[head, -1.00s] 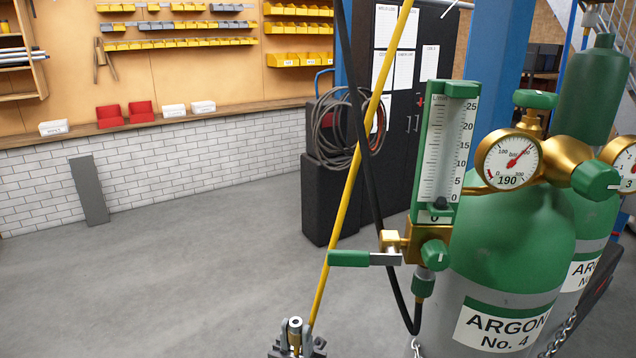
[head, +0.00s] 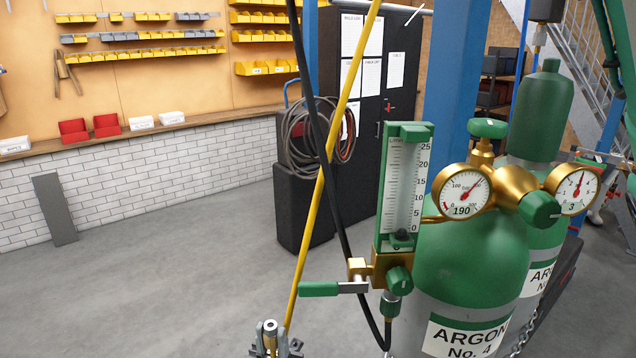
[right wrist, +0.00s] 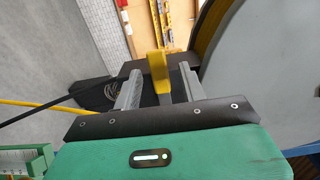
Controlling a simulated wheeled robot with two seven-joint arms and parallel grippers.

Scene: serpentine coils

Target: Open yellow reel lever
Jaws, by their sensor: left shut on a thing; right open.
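A yellow lever (right wrist: 158,72) with a grey stem shows between the two fingers of my right gripper (right wrist: 160,84) in the right wrist view. The gripper is open, with a gap on each side of the lever. A large pale disc with a yellow rim (right wrist: 207,32), apparently the reel, stands just right of it. In the head view my left gripper (head: 275,346) is at the bottom edge, shut on a metal fitting (head: 270,329) by the lower end of the yellow hose (head: 325,170). The right gripper and the lever are not visible in the head view.
Green argon cylinders (head: 470,258) with brass gauges (head: 463,190) and a flowmeter (head: 404,190) stand at right. A green-handled valve lever (head: 320,289) sticks out left. A black hose (head: 318,130) crosses the yellow one.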

